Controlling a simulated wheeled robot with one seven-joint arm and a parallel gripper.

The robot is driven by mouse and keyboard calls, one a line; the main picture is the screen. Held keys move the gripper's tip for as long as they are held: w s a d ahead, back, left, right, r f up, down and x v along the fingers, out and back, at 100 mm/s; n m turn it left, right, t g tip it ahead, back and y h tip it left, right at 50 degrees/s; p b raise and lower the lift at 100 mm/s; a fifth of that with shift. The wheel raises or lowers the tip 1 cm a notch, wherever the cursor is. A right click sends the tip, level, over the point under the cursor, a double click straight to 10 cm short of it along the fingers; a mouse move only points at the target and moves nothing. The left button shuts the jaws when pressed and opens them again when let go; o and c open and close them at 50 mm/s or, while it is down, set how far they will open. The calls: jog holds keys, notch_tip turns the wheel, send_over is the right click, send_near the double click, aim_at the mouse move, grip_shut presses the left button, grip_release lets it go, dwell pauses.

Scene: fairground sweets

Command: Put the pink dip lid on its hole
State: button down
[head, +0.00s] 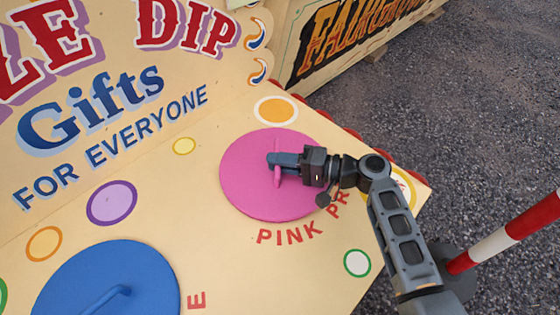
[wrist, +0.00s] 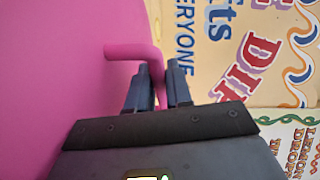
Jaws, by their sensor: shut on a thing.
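The pink dip lid (head: 245,190) is a round pink disc with a bar handle, at the right part of the cream counter in the head view. It lies over the spot above the "PINK PR" lettering; its hole is not visible. My gripper (head: 274,160) is shut on the lid's handle from the right side. In the wrist view the lid (wrist: 60,90) fills the left side, and the two fingers (wrist: 160,85) close around the pink handle. I cannot tell whether the lid rests flat on the counter or is slightly raised.
A blue lid (head: 110,285) with a handle lies at the lower left of the counter (head: 220,270). A lettered signboard (head: 110,70) stands along the back. A red and white pole (head: 505,235) rises at the right, off the counter over gravel.

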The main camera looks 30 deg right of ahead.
jog(key=shift+f, duration=0.2)
jog(key=c, duration=0.9)
grip_release()
jog(key=shift+c, duration=0.2)
jog(key=v, duration=0.7)
jog(key=shift+s+d+r, duration=0.1)
jog(key=shift+s+d, duration=0.15)
jog(key=shift+s, duration=0.05)
jog(key=shift+p, duration=0.35)
